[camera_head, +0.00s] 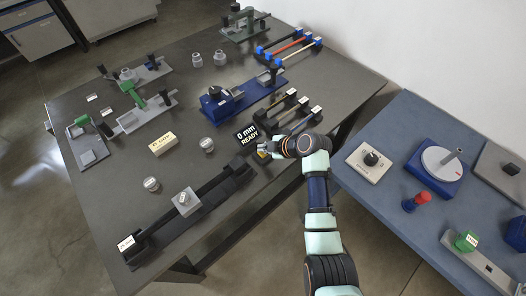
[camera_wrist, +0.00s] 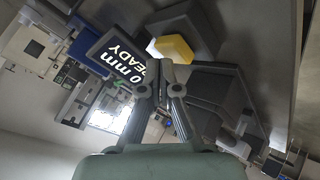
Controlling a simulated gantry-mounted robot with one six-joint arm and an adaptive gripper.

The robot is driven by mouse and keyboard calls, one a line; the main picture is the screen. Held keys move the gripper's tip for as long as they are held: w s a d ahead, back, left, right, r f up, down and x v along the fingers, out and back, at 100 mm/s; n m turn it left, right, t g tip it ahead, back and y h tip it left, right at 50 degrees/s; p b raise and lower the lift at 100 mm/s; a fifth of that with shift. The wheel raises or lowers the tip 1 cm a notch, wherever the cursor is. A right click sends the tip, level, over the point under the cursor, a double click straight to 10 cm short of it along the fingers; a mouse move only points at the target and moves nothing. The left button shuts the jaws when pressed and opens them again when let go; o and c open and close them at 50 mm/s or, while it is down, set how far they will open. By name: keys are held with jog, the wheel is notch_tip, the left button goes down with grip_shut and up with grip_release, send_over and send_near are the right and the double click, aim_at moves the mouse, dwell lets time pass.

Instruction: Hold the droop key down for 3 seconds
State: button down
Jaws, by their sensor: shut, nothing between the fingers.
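A black display (camera_head: 246,134) reads "0 mm READY" near the right edge of the dark table; it also shows tilted in the wrist view (camera_wrist: 122,60). Beside it is a yellow key (camera_wrist: 175,48) on a dark housing. In the head view only a small part of the yellow key (camera_head: 262,155) shows beside my gripper. My gripper (camera_wrist: 160,76) is shut and empty, with its fingertips close to the yellow key. I cannot tell whether they touch it. No label on the key is readable.
A blue fixture (camera_head: 228,101) and a rack with labelled cable samples (camera_head: 290,108) stand behind the display. A long black rail with a grey block (camera_head: 187,202) lies in front. A blue side table (camera_head: 400,150) with instruments stands at right.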

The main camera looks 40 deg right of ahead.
jog(key=shift+f+b, duration=0.4)
jog(key=shift+f, duration=0.1)
dwell(3.9)
jog(key=shift+r+p, duration=0.7)
jog(key=shift+r, duration=0.25)
jog(key=shift+r+p, duration=1.9)
jog(key=shift+r, duration=0.7)
jog(key=shift+f, duration=0.1)
